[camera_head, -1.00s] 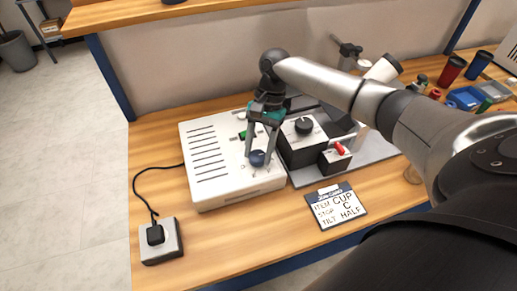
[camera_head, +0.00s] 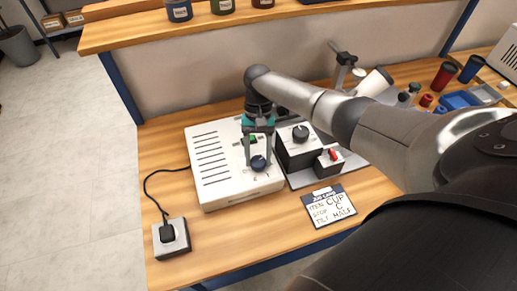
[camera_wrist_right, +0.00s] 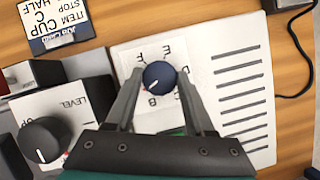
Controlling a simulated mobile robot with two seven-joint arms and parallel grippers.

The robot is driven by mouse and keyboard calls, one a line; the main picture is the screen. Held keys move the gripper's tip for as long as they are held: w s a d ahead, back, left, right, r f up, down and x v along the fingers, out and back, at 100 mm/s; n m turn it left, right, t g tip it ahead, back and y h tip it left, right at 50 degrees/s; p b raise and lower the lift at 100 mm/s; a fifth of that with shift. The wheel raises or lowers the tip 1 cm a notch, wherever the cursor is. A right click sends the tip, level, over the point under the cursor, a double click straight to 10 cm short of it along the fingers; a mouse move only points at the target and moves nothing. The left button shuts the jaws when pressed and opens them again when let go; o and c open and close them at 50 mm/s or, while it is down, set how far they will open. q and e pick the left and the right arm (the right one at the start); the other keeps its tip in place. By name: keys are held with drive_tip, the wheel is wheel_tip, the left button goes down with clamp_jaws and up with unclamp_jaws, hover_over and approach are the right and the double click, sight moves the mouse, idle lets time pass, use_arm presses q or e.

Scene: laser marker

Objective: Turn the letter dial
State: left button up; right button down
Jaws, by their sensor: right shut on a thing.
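The letter dial (camera_head: 259,163) is a round dark blue knob on the front right of a white slotted box (camera_head: 215,172). In the right wrist view the dial (camera_wrist_right: 159,76) sits amid printed letters. Its white pointer line slants to the lower left, towards a small red mark near the B. My right gripper (camera_head: 260,158) reaches down from above with a finger on each side of the dial, and is shut on it. In the wrist view its fingers (camera_wrist_right: 160,85) flank the knob and cover part of the lettering. My left gripper is not in view.
A black LEVEL knob (camera_head: 300,133) and a red switch (camera_head: 333,154) stand right of the box. A corded plug block (camera_head: 170,238) stands at front left. The bench front is mostly clear.

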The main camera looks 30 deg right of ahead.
drive_tip(key=n+h, duration=0.1)
drive_tip(key=n, duration=0.1)
drive_tip(key=n+p, duration=0.1)
drive_tip(key=n, duration=0.1)
drive_tip(key=shift+a+n+g+h, duration=0.15)
drive_tip(key=shift+n+g+h, duration=0.25)
drive_tip(key=n+h+p, duration=0.2)
drive_tip(key=n, duration=0.2)
drive_tip(key=shift+a+r+n, duration=0.1)
drive_tip(key=shift+a+n, duration=0.05)
drive_tip(key=shift+n, duration=0.15)
drive_tip(key=n+p, duration=0.1)
drive_tip(key=n, duration=0.1)
drive_tip(key=n+h+p, duration=0.1)
drive_tip(key=n, duration=0.1)
drive_tip(key=shift+a+t+h, duration=0.1)
drive_tip(key=shift+t+h, duration=0.2)
drive_tip(key=shift+t, duration=0.1)
drive_tip(key=n+p, duration=0.1)
drive_tip(key=n, duration=0.1)
drive_tip(key=n+t+h+p, duration=0.1)
drive_tip(key=n+p, duration=0.1)
drive_tip(key=n, duration=0.1)
drive_tip(key=shift+s+t, duration=0.1)
drive_tip(key=shift+t, duration=0.2)
drive_tip(key=shift+a+n+p, duration=0.1)
drive_tip(key=shift+n+p, duration=0.2)
drive_tip(key=shift+c, duration=1.3)
unclamp_jaws()
